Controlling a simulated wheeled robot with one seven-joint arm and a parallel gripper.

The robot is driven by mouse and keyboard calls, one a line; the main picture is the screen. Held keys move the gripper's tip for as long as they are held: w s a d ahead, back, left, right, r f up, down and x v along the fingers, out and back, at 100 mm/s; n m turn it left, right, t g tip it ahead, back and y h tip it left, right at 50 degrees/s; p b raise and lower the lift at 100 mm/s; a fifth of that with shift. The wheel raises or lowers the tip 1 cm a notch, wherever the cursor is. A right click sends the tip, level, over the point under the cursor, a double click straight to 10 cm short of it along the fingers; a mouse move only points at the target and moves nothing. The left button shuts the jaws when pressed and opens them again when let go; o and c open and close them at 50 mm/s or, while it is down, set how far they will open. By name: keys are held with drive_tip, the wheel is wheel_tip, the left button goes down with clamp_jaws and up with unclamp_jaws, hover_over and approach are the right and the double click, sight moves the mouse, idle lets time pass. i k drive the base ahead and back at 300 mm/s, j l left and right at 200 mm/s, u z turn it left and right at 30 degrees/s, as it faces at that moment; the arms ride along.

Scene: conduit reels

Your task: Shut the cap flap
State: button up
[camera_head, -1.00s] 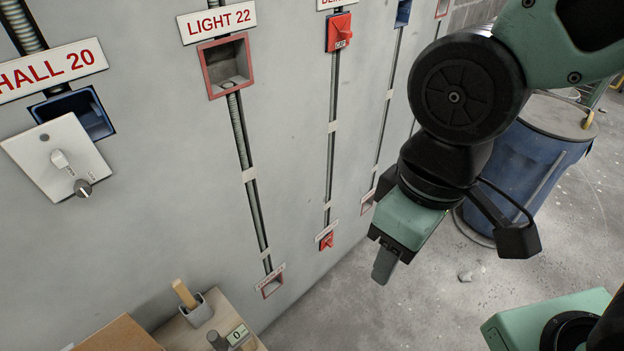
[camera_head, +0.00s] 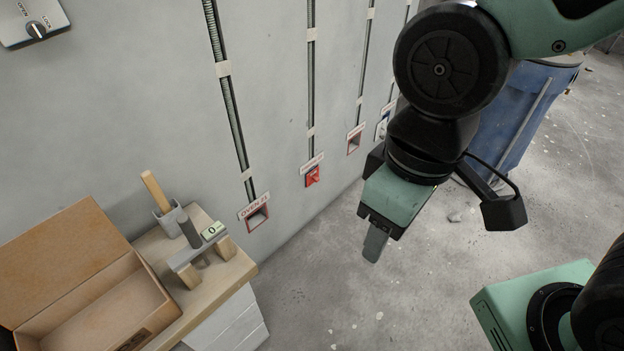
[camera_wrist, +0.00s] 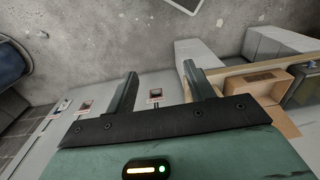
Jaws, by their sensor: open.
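A white plate (camera_head: 36,20) with a dark knob marked OPEN and LOCK is on the grey wall, cut off at the top left of the head view. It looks like the cap flap. The wall box above it is out of frame, so its fit to the opening cannot be seen now. My gripper (camera_head: 374,243) hangs in free air right of centre in the head view, far from the plate. In the wrist view the two fingers of my gripper (camera_wrist: 160,88) stand apart with nothing between them.
An open cardboard box (camera_head: 52,255) and a wooden bench (camera_head: 222,275) stand at lower left. The bench holds a wooden-handled tool in a grey holder (camera_head: 168,217). A blue drum (camera_head: 515,115) stands behind my arm.

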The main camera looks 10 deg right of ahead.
sight(40, 264)
drive_tip(key=u, duration=0.4)
drive_tip(key=i+j+u, duration=0.1)
drive_tip(key=u, duration=0.35)
drive_tip(key=j+u, duration=0.1)
drive_tip(key=u, duration=0.3)
drive_tip(key=i+u, duration=0.1)
drive_tip(key=u, duration=0.35)
drive_tip(key=i+l+u, duration=0.15)
drive_tip(key=l, duration=0.15)
drive_tip(key=l+u, duration=0.1)
drive_tip(key=l, duration=0.2)
drive_tip(key=i, duration=0.05)
